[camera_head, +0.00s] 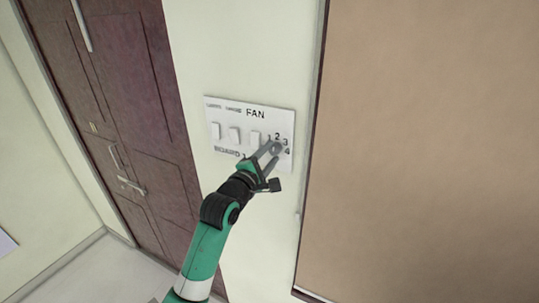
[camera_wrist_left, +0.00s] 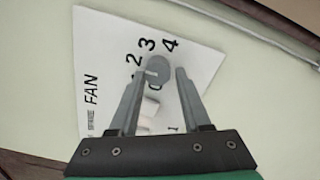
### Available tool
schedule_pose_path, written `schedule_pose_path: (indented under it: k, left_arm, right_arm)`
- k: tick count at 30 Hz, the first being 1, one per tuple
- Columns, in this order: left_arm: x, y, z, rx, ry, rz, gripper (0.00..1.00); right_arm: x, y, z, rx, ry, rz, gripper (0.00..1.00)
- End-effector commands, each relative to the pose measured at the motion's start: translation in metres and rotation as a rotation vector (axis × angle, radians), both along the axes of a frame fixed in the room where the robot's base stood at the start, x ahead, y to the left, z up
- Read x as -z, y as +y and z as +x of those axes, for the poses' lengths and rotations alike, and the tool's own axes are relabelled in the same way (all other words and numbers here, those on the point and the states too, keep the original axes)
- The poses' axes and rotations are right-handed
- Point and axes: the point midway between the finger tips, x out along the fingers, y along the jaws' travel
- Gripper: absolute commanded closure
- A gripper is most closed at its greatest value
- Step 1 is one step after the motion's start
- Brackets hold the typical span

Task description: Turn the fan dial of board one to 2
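The white switch board (camera_head: 222,106) is on the pale wall, marked FAN at the top and a partly readable board label at the bottom. Its round grey fan dial (camera_head: 277,148) is at the right side, with numbers around it. In the left wrist view the dial (camera_wrist_left: 158,67) lies between the fingertips, near the numbers 2, 3 and 4; a light pointer mark on it seems to face the 2 side. My left gripper (camera_head: 271,152) is open with a finger on either side of the dial; contact cannot be told. My right gripper is not in view.
Several white rocker switches (camera_head: 234,135) sit left of the dial on the board. A brown door (camera_head: 125,90) is at the left, and a large tan panel (camera_head: 430,140) with a dark frame is close at the right.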

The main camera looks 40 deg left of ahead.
Motion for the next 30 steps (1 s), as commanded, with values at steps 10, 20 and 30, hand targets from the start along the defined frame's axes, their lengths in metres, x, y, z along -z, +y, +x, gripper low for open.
schedule_pose_path:
  k: [10, 20, 30]
  left_arm:
    - [-0.002, 0.0, 0.0, 0.0, -0.004, 0.002, 0.33]
    - [0.0, -0.01, -0.032, 0.0, -0.007, 0.003, 0.33]
    - [-0.005, -0.029, -0.097, 0.0, -0.004, 0.001, 0.33]
  right_arm:
    - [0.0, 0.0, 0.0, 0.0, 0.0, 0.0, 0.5]
    - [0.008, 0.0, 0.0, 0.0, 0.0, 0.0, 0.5]
    - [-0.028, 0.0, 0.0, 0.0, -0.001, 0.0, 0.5]
